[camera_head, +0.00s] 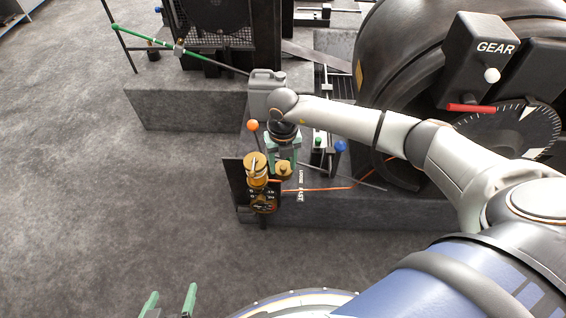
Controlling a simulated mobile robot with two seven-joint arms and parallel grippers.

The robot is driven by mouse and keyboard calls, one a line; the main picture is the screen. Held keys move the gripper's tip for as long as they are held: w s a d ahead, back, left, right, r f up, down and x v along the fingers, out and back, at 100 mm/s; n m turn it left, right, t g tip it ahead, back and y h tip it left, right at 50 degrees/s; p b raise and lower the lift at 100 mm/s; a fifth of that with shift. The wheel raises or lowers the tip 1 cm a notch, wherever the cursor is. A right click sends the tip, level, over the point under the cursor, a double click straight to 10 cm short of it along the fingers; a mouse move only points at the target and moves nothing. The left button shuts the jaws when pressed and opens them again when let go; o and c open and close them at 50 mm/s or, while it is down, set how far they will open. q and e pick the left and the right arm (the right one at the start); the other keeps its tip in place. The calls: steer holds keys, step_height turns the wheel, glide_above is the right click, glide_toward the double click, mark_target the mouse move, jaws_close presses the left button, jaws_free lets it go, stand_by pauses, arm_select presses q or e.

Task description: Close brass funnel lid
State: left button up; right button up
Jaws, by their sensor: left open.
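A brass funnel (257,178) stands upright on a small dark panel near the middle of the view. A round brass cap sits at its top. A second round brass piece (284,170) lies just right of it; I cannot tell which one is the lid. My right gripper (283,158), with green fingers, is directly above and behind this second piece, close to it. Whether it touches or grips the piece is unclear. My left gripper (170,303) is at the bottom left edge, open and empty, well away from the funnel.
A grey canister (266,92) stands behind my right gripper. An orange ball knob (253,126) and a blue knob (340,146) are nearby. A large dark machine with a GEAR box (478,62) fills the right. The grey floor (90,190) at left is clear.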

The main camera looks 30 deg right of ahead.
mark_target(283, 167)
steer(key=shift+r, duration=0.35)
step_height(283, 167, up, 12)
steer(key=p, duration=0.1)
steer(key=shift+f, duration=0.1)
stand_by(0.5)
